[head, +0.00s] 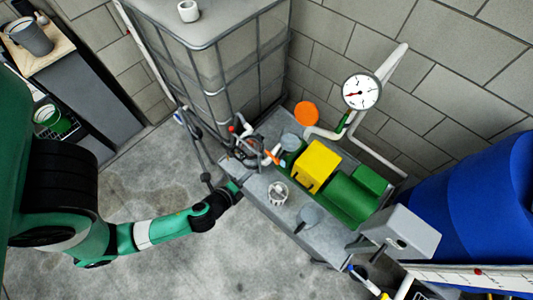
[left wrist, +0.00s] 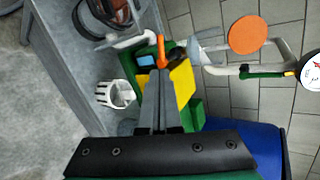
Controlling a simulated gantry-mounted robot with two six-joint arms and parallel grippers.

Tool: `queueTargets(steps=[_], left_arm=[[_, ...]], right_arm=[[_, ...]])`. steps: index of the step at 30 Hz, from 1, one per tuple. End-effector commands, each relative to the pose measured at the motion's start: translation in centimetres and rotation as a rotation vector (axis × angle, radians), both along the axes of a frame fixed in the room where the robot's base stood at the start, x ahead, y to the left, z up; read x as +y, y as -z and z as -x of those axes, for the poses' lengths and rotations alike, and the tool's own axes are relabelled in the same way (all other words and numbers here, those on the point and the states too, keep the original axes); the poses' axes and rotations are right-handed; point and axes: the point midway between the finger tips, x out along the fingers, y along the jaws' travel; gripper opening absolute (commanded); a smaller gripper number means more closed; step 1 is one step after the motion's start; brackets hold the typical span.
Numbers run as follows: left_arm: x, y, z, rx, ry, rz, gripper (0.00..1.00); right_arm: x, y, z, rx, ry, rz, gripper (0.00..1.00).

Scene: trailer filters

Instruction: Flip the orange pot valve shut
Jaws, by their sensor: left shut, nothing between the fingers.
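The orange valve handle (head: 273,157) is a small lever on the pipework beside the pump, at the left end of the grey bench. My left gripper (head: 238,186) is shut and empty at the bench's near left edge, apart from the handle in the head view. Its fingers (left wrist: 160,76) lie close together in the wrist view. Whether they touch the handle cannot be told. My right gripper is not in view.
A yellow box (head: 315,166) and green pump (head: 352,195) stand right of the handle. A white slotted cup (head: 278,193) sits on the bench. An orange disc (head: 305,114), a gauge (head: 361,91) and pipes are behind. A caged tank (head: 225,70) stands at the back left.

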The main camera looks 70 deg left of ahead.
Motion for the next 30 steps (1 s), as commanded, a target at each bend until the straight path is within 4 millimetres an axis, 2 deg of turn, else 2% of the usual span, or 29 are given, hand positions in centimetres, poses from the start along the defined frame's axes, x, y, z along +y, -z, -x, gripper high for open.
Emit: queueTargets(steps=[5, 19, 24, 30], left_arm=[[1.3, 1.2, -1.5, -0.003, -0.010, 0.002, 0.00], [6.2, 6.4, -8.0, -0.005, -0.004, 0.001, 0.00], [7.0, 7.2, -9.0, -0.003, -0.001, 0.001, 0.00], [7.2, 7.3, -9.2, -0.003, -0.001, 0.001, 0.00]], right_arm=[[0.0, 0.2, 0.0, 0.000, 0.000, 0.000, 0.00], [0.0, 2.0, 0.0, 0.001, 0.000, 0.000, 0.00], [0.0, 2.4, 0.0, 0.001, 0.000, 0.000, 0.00], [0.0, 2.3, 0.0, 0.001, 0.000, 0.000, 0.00]])
